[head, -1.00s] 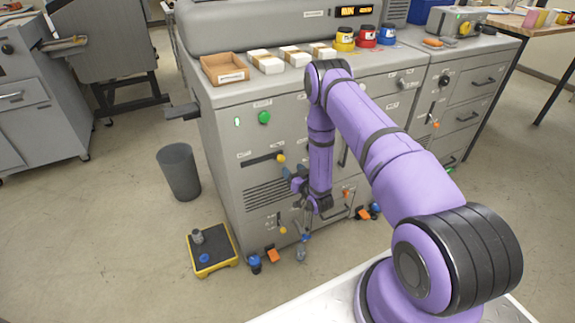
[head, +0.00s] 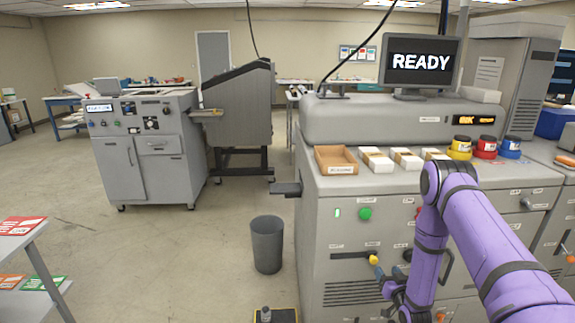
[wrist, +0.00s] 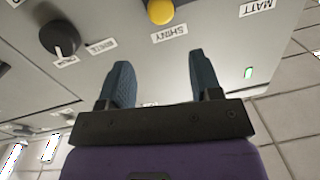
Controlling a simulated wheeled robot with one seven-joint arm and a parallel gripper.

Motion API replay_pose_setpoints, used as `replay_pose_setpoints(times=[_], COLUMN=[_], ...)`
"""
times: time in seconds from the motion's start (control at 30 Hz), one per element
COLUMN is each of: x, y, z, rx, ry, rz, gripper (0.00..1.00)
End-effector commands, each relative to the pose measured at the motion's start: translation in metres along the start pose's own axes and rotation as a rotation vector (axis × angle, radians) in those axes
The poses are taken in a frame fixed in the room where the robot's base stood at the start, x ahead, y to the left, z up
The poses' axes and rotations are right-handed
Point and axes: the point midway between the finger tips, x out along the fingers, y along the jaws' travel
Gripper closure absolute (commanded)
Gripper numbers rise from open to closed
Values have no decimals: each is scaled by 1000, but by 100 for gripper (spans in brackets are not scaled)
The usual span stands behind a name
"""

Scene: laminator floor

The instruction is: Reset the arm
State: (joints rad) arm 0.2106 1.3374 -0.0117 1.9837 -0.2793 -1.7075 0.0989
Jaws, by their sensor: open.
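My arm is purple with black joints and hangs down in front of the grey laminator (head: 330,230) at the right of the head view. A yellow knob (wrist: 160,11) labelled SHINY and a black knob (wrist: 60,38) lie beyond the fingertips. I cannot tell the exact gap to the panel.
On the laminator top are a cardboard tray (head: 336,168), several white stacks and ink pots (head: 460,150). A screen (head: 420,62) reads READY. A grey bin (head: 267,243) stands on the floor left of the laminator. Another machine (head: 145,150) stands further left; open floor lies between.

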Motion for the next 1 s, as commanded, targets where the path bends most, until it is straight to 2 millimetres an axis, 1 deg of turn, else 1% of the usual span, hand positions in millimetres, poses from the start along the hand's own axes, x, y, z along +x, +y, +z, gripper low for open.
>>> replay_pose_setpoints(times=[0.03,0.2,0.27,0.3,0.47,0.57,0.6,0.73,0.87,1.0], x=[10,34,41,44,52,53,52,46,35,17], y=[-2,-8,-11,-13,-22,-28,-31,-41,-51,-62], z=[-18,-71,-90,-103,-153,-184,-197,-236,-275,-313], rx=[-11,-46,-57,-64,-89,-102,-106,-119,-130,-138], ry=[-11,-85,-112,-129,-198,-242,-259,-314,-369,-427], rz=[1,14,19,23,40,52,57,72,88,105], gripper=[41,41,41,41,41,41,41,41,41,41])
